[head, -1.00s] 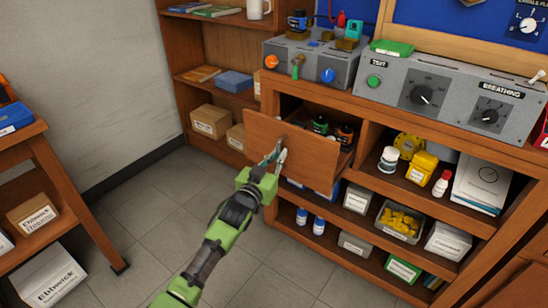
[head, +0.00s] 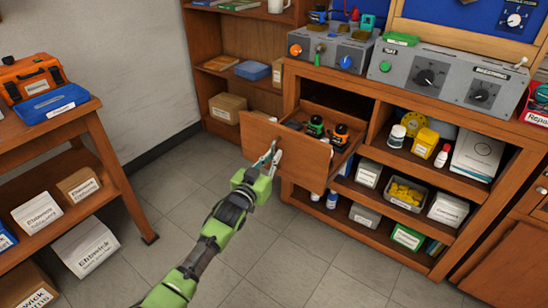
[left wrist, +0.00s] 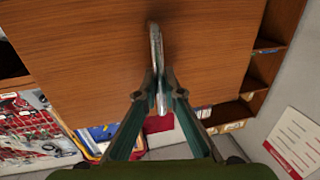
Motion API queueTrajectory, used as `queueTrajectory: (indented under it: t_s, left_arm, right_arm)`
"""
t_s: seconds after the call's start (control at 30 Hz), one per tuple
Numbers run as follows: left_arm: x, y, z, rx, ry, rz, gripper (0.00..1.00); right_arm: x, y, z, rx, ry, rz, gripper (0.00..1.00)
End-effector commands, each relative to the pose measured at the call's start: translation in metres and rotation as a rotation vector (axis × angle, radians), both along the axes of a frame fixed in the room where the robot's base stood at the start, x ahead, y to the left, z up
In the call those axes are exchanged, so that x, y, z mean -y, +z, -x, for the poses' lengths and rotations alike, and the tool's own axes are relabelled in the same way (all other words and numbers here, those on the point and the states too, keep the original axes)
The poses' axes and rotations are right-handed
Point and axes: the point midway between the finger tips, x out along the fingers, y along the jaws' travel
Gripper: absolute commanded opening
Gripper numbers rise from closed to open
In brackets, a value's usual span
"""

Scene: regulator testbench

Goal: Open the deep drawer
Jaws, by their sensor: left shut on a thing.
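The deep drawer (head: 296,161) is pulled out of the wooden bench, and black and orange items show inside it. Its wooden front also fills much of the left wrist view (left wrist: 90,60). My left gripper (head: 270,158) is at the middle of the drawer front, shut on the metal handle (left wrist: 156,60). In the left wrist view its two fingers (left wrist: 160,95) close on the handle from both sides. My right gripper is not in view.
Shelves right of the drawer hold a yellow container (head: 424,142), a grey bin (head: 404,195) and boxes. A side table (head: 80,130) with an orange case (head: 30,77) stands at the left. The tiled floor (head: 300,265) before the bench is clear.

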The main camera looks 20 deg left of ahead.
Motion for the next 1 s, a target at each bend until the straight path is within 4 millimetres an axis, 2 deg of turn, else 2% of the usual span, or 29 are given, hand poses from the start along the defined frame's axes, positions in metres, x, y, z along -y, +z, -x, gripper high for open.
queueTrajectory:
  t_s: [0.33, 0.37, 0.4, 0.73, 0.87, 1.0]
  left_arm:
    - [0.0, 0.001, 0.0, 0.003, -0.001, 0.0, 0.0]
    - [0.0, 0.001, 0.0, 0.003, -0.001, 0.0, 0.11]
    - [0.0, 0.001, 0.0, 0.003, -0.001, 0.0, 0.15]
    - [0.0, 0.001, 0.001, 0.002, -0.001, 0.0, 0.15]
    - [-0.001, 0.0, 0.01, 0.001, -0.001, 0.0, 0.15]
    - [-0.005, -0.001, 0.031, -0.001, 0.0, -0.001, 0.15]
  right_arm:
    - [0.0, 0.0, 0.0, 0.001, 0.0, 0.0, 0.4]
    - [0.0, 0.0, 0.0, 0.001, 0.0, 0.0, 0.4]
    - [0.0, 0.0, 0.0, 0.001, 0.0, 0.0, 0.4]
    - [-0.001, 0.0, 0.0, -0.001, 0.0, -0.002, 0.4]
    - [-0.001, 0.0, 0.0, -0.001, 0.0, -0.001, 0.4]
    - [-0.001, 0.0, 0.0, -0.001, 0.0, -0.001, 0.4]
